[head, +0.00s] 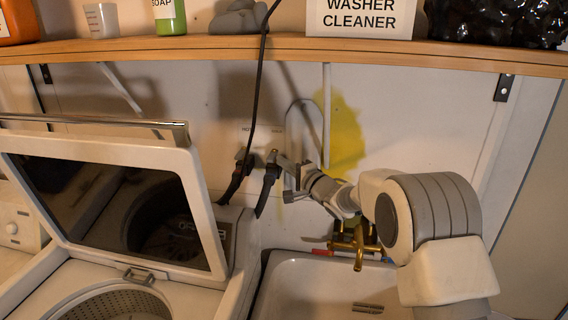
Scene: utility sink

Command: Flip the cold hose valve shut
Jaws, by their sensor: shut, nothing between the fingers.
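The cold hose valve (271,159) is on the wall behind the washer, the right one of two dark hose fittings below a small wall label. A short dark hose hangs from it. Its lever is too small and too close to my gripper to tell its position. My gripper (284,164) is shut and empty, reaching in from the right with its tips right beside the valve. I cannot tell whether they touch it. The other hose valve (244,160) is just to the left, with a black hose running down from it.
An open-lidded washer (235,270) stands at left. A white sink (290,285) with a brass faucet (352,243) lies below my arm. A grey pipe loop (303,102) rises behind my gripper. A wooden shelf (250,48) crosses above, and a dark cord (260,85) hangs down from it.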

